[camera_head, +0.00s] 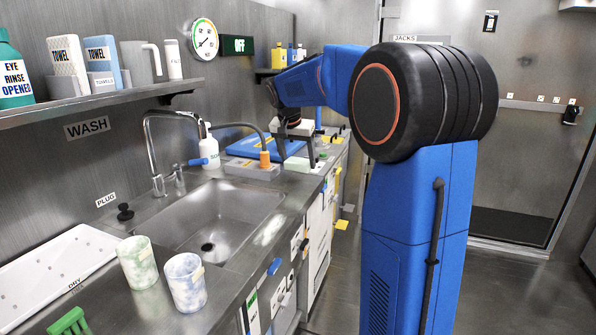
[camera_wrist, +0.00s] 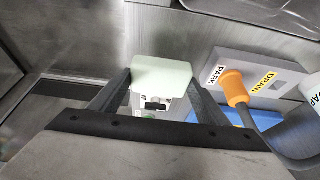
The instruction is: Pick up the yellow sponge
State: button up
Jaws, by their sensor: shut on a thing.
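My gripper (camera_wrist: 158,92) is shut on a pale green-white block with a dark slot and small dark marks on its face (camera_wrist: 162,80); the block sits between the two dark fingers. In the head view my gripper (camera_head: 297,150) hangs over the counter beyond the sink, near a blue flat object. I cannot identify a yellow sponge for certain in either view. A small yellow piece (camera_head: 341,225) shows low beside the cabinet fronts, but I cannot tell what it is.
A grey block (camera_head: 250,170) with an orange-ended hose stands by the sink (camera_head: 215,215); it also shows in the wrist view (camera_wrist: 265,72). A white soap bottle (camera_head: 208,145) and tap are close by. Two mottled cups (camera_head: 186,283) stand at the front.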

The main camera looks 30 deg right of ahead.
aim_at(298, 161)
notch_tip(298, 161, up, 23)
dwell(0.4)
jog(key=o, duration=0.4)
jog(key=shift+c, duration=1.4)
